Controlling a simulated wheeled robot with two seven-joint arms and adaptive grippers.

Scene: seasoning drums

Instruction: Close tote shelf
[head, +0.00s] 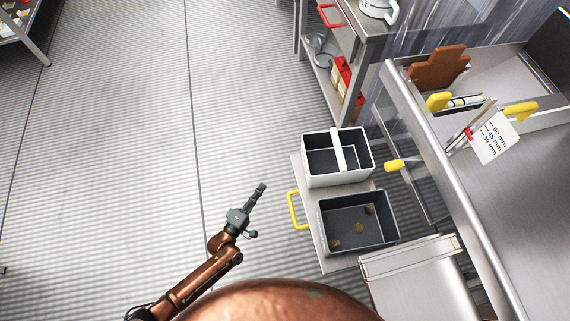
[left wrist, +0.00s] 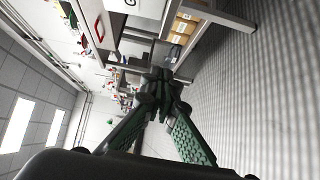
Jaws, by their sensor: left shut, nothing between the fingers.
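The tote shelf (head: 338,263) is a pulled-out metal tray with a yellow handle (head: 293,210) on its left edge. It sticks out to the left of the metal counter. My right gripper is not in view.
The metal counter (head: 490,185) on the right holds yellow-handled tools and a white thickness card (head: 494,138). A trolley (head: 345,60) with red handles stands at the back. A metal bin (head: 415,270) is near the shelf's front.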

